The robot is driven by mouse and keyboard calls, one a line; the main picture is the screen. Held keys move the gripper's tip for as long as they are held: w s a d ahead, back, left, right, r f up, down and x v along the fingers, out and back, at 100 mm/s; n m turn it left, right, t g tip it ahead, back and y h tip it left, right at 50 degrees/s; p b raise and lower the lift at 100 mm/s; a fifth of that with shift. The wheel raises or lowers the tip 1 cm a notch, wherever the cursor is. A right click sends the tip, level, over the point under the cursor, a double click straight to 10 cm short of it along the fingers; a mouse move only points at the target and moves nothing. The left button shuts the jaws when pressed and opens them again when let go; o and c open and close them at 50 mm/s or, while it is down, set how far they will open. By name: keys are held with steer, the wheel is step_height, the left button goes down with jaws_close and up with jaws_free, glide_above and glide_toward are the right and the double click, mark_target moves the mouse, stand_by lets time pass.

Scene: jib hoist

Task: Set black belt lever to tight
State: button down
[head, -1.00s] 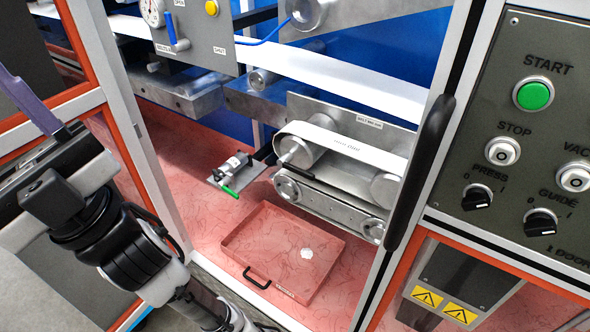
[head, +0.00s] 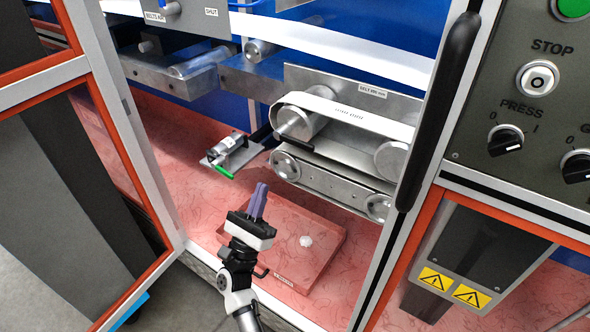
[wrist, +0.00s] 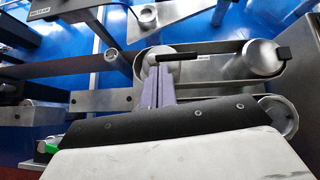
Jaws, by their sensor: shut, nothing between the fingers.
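The black lever (head: 295,143) is a short dark bar at the left roller of the belt unit, below the white belt. In the wrist view the black lever (wrist: 180,57) lies nearly level, just beyond the fingertips. My gripper (head: 261,188) has purple fingers pressed together with nothing between them. It points up and inward over the red tray, in front of and below the lever, apart from it in the head view. In the wrist view my gripper's tips (wrist: 161,68) overlap the lever's left end, but I cannot tell whether they touch. No tight marking is readable.
A red tray (head: 335,258) with a pale crumpled piece lies below the belt unit. A green-handled clamp (head: 228,158) stands to the left. The door frame post (head: 428,165) with its black handle and the control panel (head: 530,110) bound the right side.

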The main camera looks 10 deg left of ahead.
steer(key=d+f+m+g+h, duration=0.1)
steer(key=d+f+m+h, duration=0.1)
steer(key=f, duration=0.4)
steer(key=shift+w+d+f+m+g, duration=0.3)
steer(key=shift+d+m, duration=0.2)
steer(key=shift+d, duration=0.4)
steer(key=shift+r, duration=0.1)
steer(key=s+r+p+x, duration=0.2)
steer(key=p+x, duration=0.4)
steer(key=x, duration=0.7)
steer(key=shift+a, duration=0.4)
steer(key=shift+w+d+n, duration=0.1)
steer(key=shift+n, duration=0.2)
steer(key=shift+r+n+y, duration=0.15)
steer(key=shift+n+y, duration=0.55)
steer(key=shift+y, duration=0.2)
